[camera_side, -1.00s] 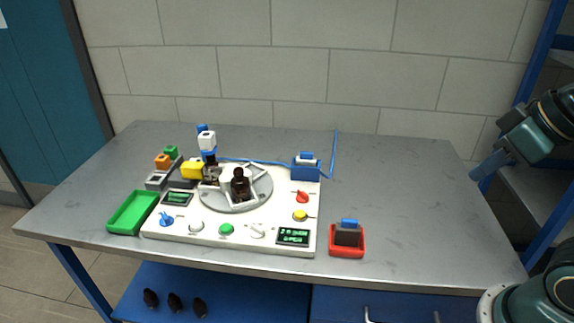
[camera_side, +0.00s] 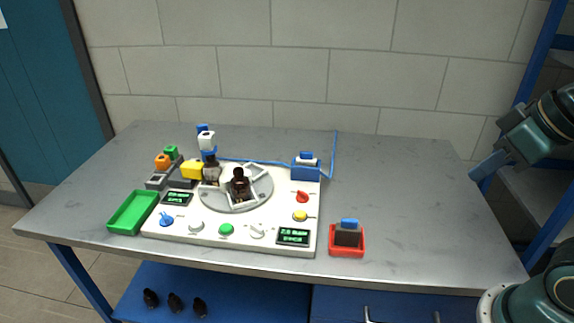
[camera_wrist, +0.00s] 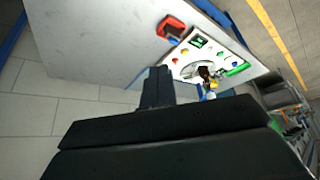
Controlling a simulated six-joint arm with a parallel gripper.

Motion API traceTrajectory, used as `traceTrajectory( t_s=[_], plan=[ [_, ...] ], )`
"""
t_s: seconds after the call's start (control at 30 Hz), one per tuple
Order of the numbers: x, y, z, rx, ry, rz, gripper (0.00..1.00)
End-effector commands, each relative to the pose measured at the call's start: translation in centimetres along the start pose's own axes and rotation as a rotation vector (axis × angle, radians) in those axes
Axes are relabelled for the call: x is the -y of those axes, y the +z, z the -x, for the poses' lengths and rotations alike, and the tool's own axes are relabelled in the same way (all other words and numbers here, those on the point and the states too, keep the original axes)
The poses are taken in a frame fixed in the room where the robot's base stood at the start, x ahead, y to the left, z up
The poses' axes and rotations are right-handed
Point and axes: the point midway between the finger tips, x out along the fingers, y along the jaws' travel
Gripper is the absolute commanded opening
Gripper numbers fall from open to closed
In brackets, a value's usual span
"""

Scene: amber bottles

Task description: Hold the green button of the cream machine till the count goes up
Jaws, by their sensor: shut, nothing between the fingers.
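The cream machine (camera_side: 210,234) stands on the left half of the table and also shows, small, in the wrist view (camera_wrist: 222,45). A small display (camera_side: 293,237) at the front right has green characters too blurred to read surely. A dark amber bottle (camera_side: 240,186) stands on the round turntable (camera_side: 212,202). My gripper (camera_side: 478,172) is at the far right, above the table and well away from the machine. It is shut and empty; its fingers fill the lower wrist view (camera_wrist: 157,85).
A green tray (camera_side: 132,213) lies left of the machine. A red tray (camera_side: 347,252) holding a dark block with a blue top is at its right. A blue box (camera_side: 306,171) with a blue cable is at the back right.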

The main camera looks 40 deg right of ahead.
Motion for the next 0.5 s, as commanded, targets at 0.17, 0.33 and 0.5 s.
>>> traceTrajectory(
  t_s=[0.17, 0.33, 0.5],
  plan=[
    [0.0, -0.2, 0.0, -0.001, -0.001, 0.004, 0.00],
    [0.2, -1.1, -0.2, -0.006, -0.005, 0.029, 0.00],
    [0.6, -3.2, -0.7, -0.018, -0.015, 0.080, 0.00]
  ],
)
